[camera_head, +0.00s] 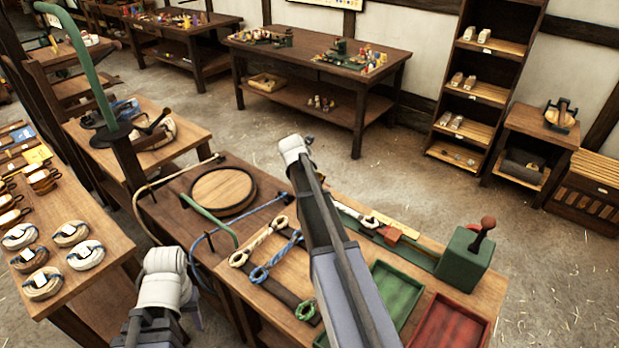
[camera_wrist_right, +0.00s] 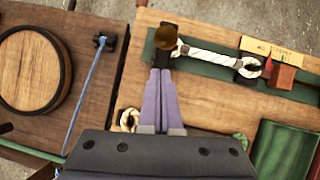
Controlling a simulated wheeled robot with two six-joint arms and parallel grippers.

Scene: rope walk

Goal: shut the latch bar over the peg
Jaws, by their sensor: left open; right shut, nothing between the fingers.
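A white rope (camera_wrist_right: 215,56) lies along a green board (camera_wrist_right: 210,72). Its loop sits at a dark fitting (camera_wrist_right: 247,70) beside a red block (camera_wrist_right: 285,76). At the rope's other end a dark bracket (camera_wrist_right: 165,38) carries a brownish round knob (camera_wrist_right: 180,48). I cannot tell clearly which part is the latch bar or the peg. My right gripper (camera_wrist_right: 160,74) is shut and empty, its tips just short of the knob in the wrist view. My forearm hides it in the head view. My left gripper (camera_head: 196,314) is open, partly hidden below its white wrist at lower left.
A green box with a red-knobbed lever (camera_head: 480,235) stands at the board's right end. Green (camera_head: 400,290) and red (camera_head: 450,325) trays lie in front. Rope samples (camera_head: 262,240) lie left of my right arm. A round wooden lid (camera_head: 222,190) is farther left.

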